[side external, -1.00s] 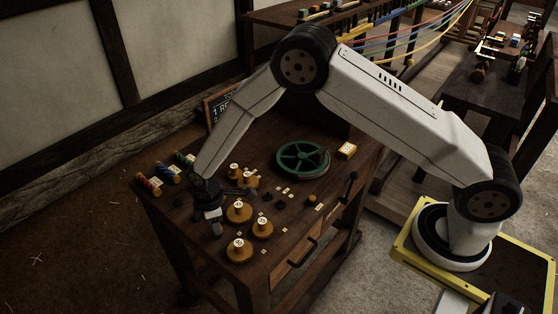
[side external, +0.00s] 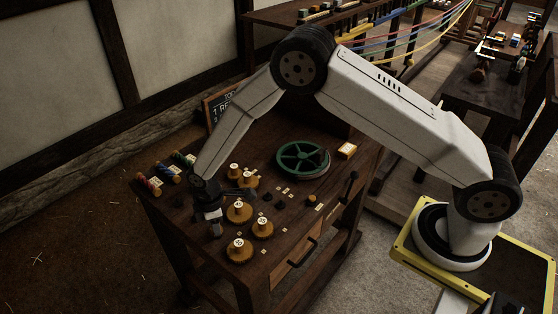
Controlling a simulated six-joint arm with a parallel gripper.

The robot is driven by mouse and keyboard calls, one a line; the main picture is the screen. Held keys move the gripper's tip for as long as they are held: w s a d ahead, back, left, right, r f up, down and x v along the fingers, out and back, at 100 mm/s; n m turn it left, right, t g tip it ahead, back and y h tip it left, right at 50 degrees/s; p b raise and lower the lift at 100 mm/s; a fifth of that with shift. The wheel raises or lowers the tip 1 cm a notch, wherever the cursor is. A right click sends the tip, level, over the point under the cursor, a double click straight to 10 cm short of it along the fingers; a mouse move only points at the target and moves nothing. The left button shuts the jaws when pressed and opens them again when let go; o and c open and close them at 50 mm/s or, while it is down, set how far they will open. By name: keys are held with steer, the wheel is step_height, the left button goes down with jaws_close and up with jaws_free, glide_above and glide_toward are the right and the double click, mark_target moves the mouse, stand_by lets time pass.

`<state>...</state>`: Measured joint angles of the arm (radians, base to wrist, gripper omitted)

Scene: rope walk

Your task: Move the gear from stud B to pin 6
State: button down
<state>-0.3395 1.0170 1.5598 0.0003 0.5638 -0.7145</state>
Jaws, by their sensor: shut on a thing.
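My gripper (side external: 215,230) points down over the left part of the dark wooden bench, just left of the round orange-brown wooden pieces. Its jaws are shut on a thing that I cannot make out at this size. One labelled wooden piece (side external: 238,213) is close to the right of the jaws. Others stand nearby: one to the right (side external: 262,229), one at the front (side external: 239,251), and two behind (side external: 234,171) (side external: 249,181). Their labels are too small to read, so I cannot tell which is the task's gear, or which places are stud B and pin 6.
A green spoked wheel (side external: 303,157) lies on the bench (side external: 190,235) at the back. Coloured rolls (side external: 168,175) lie along the left edge. Small dark pegs (side external: 279,205) and pale tags are right of the wooden pieces.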

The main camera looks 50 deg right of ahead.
steer(key=shift+f, duration=0.35)
stand_by(0.4)
steer(key=shift+c, duration=1.6)
jaws_free()
steer(key=shift+r, duration=0.1)
steer(key=shift+r, duration=3.9)
